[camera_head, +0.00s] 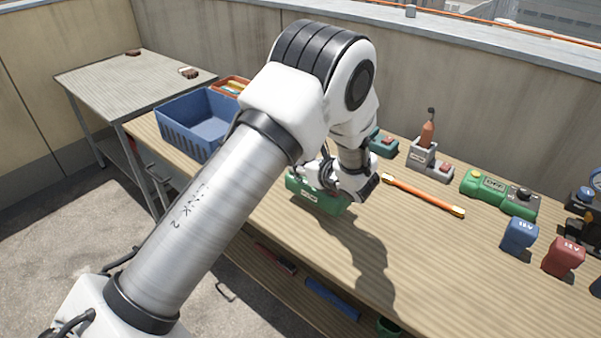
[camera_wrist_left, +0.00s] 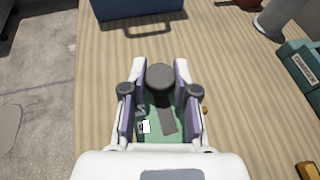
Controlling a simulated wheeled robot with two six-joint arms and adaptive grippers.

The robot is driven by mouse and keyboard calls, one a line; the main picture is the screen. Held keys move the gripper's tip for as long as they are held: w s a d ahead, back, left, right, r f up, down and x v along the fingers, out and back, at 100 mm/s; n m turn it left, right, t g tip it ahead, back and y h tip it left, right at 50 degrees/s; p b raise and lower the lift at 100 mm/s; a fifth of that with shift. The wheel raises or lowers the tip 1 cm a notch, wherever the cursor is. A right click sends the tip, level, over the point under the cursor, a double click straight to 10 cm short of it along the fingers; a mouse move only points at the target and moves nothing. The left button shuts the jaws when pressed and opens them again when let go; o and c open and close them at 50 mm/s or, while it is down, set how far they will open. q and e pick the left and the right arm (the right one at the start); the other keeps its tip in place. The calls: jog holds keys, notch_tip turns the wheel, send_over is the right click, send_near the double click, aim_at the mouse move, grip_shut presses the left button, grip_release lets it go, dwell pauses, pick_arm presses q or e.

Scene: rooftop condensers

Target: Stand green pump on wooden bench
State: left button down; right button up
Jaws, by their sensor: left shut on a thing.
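The green pump (camera_head: 314,198) is over the middle of the wooden bench (camera_head: 450,255), partly hidden behind my left gripper (camera_head: 338,185). Its body looks long and low rather than upright. I cannot tell whether it touches the bench top. In the left wrist view, my left gripper (camera_wrist_left: 160,78) is shut on the pump, with a finger on each side. The pump's green body (camera_wrist_left: 178,130) and a round black end show between the fingers there. My right gripper is in neither view.
A blue crate (camera_head: 171,131) stands at the bench's left end. An orange bar (camera_head: 424,196) lies right of the pump. A green device (camera_head: 497,193), a blue block (camera_head: 518,234) and a red block (camera_head: 563,256) stand farther right. Bench in front is clear.

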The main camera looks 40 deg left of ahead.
aim_at(304, 177)
pick_arm(q)
notch_tip(304, 177, down, 4)
jog(key=shift+r, duration=0.25)
jog(key=shift+s, duration=0.1)
jog(key=c, duration=0.9)
grip_release()
jog(key=shift+f, duration=0.1)
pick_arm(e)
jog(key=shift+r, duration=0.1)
